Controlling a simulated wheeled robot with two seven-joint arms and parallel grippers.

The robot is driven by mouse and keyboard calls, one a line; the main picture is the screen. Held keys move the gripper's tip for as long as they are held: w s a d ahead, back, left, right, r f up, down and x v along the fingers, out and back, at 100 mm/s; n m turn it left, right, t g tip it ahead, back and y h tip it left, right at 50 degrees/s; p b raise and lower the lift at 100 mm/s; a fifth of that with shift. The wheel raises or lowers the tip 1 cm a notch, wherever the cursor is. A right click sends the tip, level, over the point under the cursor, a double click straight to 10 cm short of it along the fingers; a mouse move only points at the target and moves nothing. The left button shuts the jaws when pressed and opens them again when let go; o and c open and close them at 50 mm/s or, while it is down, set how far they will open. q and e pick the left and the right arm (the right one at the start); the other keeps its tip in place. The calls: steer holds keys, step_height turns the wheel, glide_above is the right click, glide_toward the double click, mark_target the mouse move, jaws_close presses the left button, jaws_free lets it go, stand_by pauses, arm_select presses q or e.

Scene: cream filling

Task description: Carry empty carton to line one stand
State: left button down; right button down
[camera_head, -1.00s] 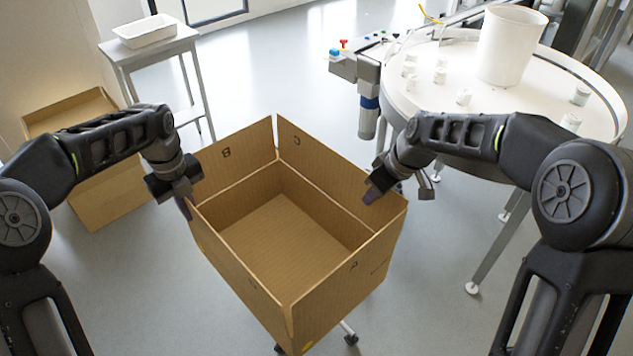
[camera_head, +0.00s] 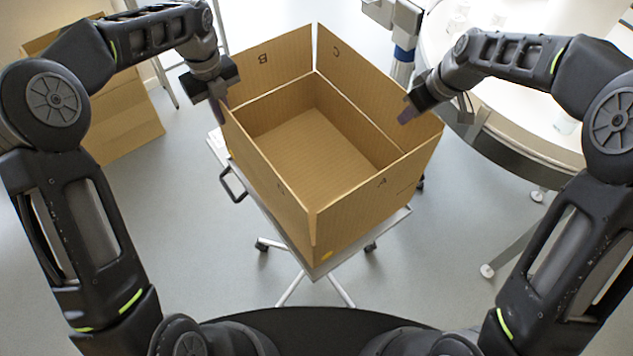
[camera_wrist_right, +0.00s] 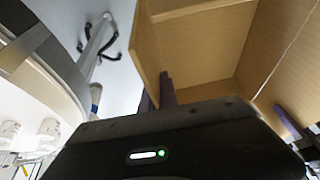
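The empty carton (camera_head: 317,140) is a brown open-topped box with lettered flaps standing up. It sits over a small wheeled stand (camera_head: 393,222) with a grey top. I cannot tell whether it touches that top. My right gripper (camera_head: 406,114) is on the right wall. In the right wrist view, the carton wall (camera_wrist_right: 149,45) passes between the right gripper's purple fingers (camera_wrist_right: 157,94). Both grippers look shut on the carton.
A round white table (camera_head: 530,128) is close on the right, with small white jars (camera_wrist_right: 50,134) on it. Another brown carton (camera_head: 125,122) stands on the floor at the left. The stand has a black handle (camera_head: 231,184) and castors.

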mark_target(228, 133)
arm_select(q)
steer(key=shift+f, duration=0.15)
arm_select(e)
steer(key=shift+w+f, duration=0.1)
